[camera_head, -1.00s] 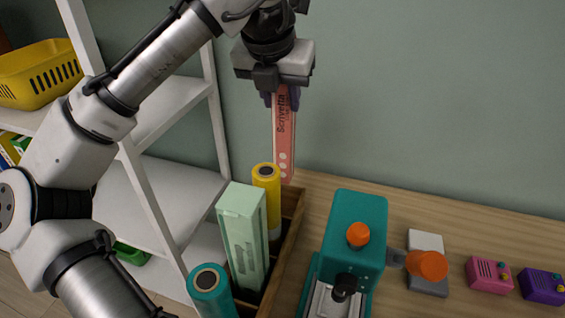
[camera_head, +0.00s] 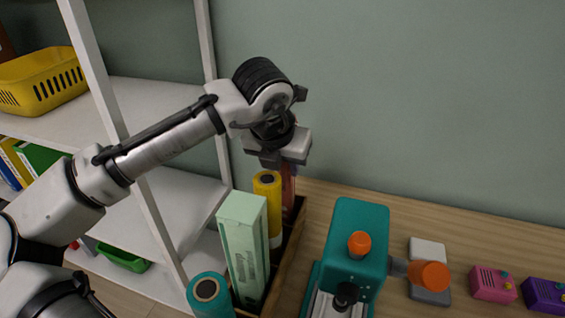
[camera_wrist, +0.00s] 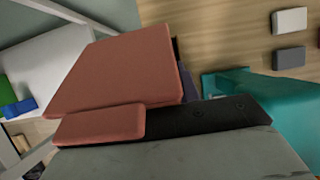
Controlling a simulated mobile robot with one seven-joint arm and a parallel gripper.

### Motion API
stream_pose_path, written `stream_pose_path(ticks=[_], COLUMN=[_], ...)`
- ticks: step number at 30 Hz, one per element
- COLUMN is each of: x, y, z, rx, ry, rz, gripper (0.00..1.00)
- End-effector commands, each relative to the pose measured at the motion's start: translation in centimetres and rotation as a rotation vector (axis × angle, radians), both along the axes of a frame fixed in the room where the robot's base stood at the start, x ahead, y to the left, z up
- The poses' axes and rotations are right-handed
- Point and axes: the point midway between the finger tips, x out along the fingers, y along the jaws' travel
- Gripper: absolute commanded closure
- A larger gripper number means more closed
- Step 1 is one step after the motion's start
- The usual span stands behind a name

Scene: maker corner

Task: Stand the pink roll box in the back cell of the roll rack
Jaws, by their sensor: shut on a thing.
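The pink roll box (camera_head: 289,188) hangs upright below my gripper (camera_head: 287,168), which is shut on its upper part. Its lower part is at the back end of the wooden roll rack (camera_head: 291,246), behind the yellow roll. The yellow roll partly hides it, and I cannot see whether its bottom touches the rack floor. In the wrist view the pink box (camera_wrist: 120,75) fills the left middle, close against the dark gripper parts.
A yellow roll (camera_head: 267,207), a tall mint box (camera_head: 243,250) and a teal roll (camera_head: 208,293) stand in the rack. A teal machine (camera_head: 357,240) with orange knobs stands close on the right. White shelving (camera_head: 150,205) is at left.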

Motion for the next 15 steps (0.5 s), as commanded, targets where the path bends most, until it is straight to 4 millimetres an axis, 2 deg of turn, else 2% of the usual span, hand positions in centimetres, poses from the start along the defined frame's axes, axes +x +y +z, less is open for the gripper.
stream_pose_path(ticks=[15], x=[0.0], y=[0.0], z=[-1.3], rx=[0.001], ry=[0.001], rz=[-0.001], gripper=[1.00])
